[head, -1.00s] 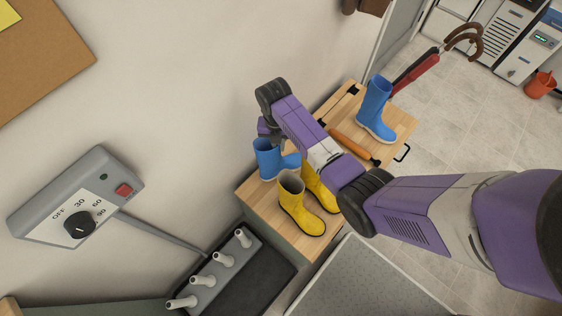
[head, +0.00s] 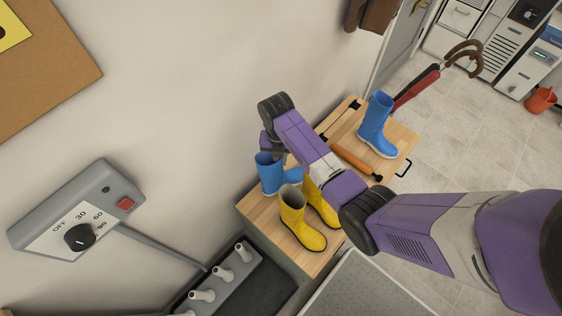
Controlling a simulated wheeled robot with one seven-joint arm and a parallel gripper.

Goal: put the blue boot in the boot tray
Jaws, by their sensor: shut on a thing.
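A blue boot (head: 271,176) stands upright on the wooden top (head: 258,215), close to the wall and behind two yellow boots. My gripper (head: 277,157) reaches down to its shaft and is shut on it; the fingertips are small and partly hidden by my arm. A second blue boot (head: 377,126) stands upright farther back on the wood, apart from my arm. A black tray (head: 265,291), which looks like the boot tray, lies at the bottom of the view beside a grey bar of pegs.
Yellow boots (head: 297,222) stand right beside the held boot. The pegged grey bar (head: 228,275) edges the tray. An orange-handled tool (head: 354,158) lies near the far boot. A grey speckled surface (head: 365,290) is at the front, and a control box (head: 82,212) is on the wall.

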